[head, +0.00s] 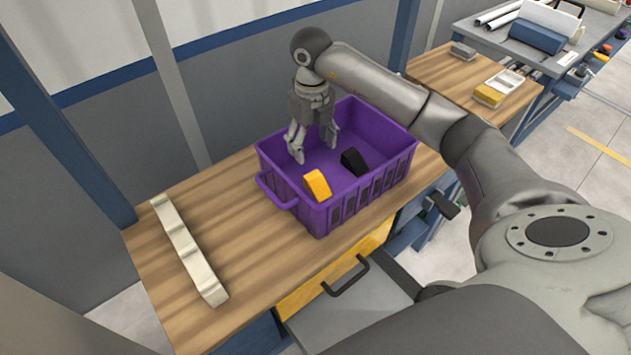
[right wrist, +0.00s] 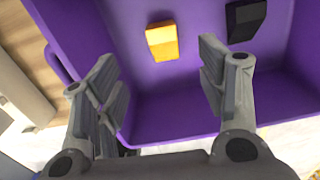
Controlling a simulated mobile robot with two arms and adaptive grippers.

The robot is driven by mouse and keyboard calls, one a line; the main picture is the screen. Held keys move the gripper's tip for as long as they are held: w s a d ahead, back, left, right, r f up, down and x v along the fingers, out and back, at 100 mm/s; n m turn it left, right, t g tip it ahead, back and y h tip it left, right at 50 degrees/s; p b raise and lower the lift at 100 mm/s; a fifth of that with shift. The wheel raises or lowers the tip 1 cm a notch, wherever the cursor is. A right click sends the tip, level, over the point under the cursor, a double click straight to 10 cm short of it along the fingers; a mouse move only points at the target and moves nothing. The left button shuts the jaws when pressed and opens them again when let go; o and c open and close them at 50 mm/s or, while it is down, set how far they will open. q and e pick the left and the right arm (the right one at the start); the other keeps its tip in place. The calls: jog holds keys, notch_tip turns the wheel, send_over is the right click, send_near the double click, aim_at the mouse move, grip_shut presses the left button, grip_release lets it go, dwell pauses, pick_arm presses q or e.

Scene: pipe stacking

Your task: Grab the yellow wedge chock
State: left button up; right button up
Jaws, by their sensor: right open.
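The yellow wedge chock (head: 317,185) lies inside the purple crate (head: 322,220), towards its near left side. It also shows in the right wrist view (right wrist: 162,41), ahead of the fingers and between their lines. A black wedge chock (head: 354,161) lies in the crate to the right of the yellow one; it also shows in the right wrist view (right wrist: 245,19). My right gripper (head: 315,150) points down into the crate, behind the yellow chock in the head view. Its fingers (right wrist: 155,85) are spread apart with nothing between them. My left gripper is not in view.
The crate stands on a wooden workbench (head: 215,215), with its walls close around the gripper. A pale notched rack (head: 188,248) lies at the left of the bench. Bare wood lies between rack and crate. A second bench (head: 455,75) stands at the upper right.

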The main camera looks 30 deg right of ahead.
aim_at(313, 176)
notch_tip(313, 176, down, 2)
jog(key=shift+s+a+b, duration=0.1)
jog(key=shift+s+b, duration=0.05)
jog(key=shift+b, duration=0.45)
notch_tip(313, 176, down, 5)
jog(key=shift+p, duration=0.45)
notch_tip(313, 176, down, 4)
jog(key=shift+f+p, duration=0.2)
jog(key=shift+p, duration=0.55)
jog(key=shift+f, duration=0.5)
jog(key=shift+d, duration=0.2)
jog(key=c, duration=1.1)
